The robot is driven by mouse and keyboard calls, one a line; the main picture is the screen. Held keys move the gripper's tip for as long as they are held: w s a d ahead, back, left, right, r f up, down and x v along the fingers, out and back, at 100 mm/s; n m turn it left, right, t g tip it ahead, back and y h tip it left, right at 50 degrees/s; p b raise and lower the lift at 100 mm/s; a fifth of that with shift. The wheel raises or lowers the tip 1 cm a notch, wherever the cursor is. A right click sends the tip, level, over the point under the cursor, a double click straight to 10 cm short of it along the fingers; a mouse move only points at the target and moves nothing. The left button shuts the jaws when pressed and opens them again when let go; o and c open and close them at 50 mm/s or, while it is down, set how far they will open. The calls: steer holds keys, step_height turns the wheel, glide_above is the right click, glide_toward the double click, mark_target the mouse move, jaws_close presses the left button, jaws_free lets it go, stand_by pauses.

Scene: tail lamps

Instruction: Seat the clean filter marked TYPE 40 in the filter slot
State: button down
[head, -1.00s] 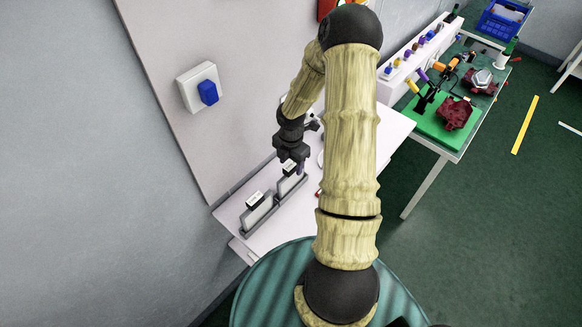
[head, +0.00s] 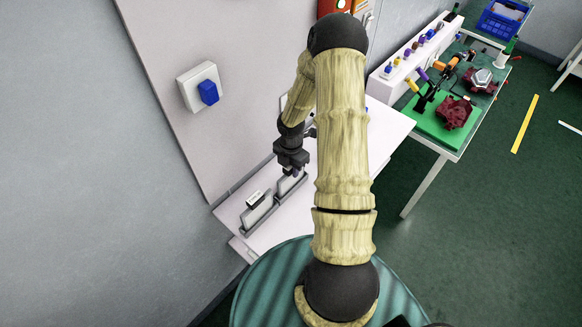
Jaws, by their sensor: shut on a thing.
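Two upright flat filters stand in dark grey stands on the white table. The left filter (head: 257,215) has a white label with dark print on its top edge, too small to read. The right filter (head: 287,187) stands beside it, mostly hidden under my gripper (head: 294,173). My gripper points down and is shut on the top of the right filter, which still sits in or right at its stand. I cannot tell which filter is TYPE 40. I cannot make out the filter slot; my arm hides part of the table.
A white wall box with a blue knob (head: 208,92) is on the panel at left. The white table (head: 390,135) has bare room right of my arm. Beyond it, a bench holds a green mat (head: 428,124), dark red parts and a blue crate (head: 502,22).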

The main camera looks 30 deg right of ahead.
steer(key=shift+r+p, duration=0.4)
steer(key=shift+r, duration=0.05)
steer(key=shift+r+p, duration=1.15)
steer(key=shift+r, duration=0.05)
steer(key=shift+r+p, duration=1.65)
steer(key=shift+f, duration=0.1)
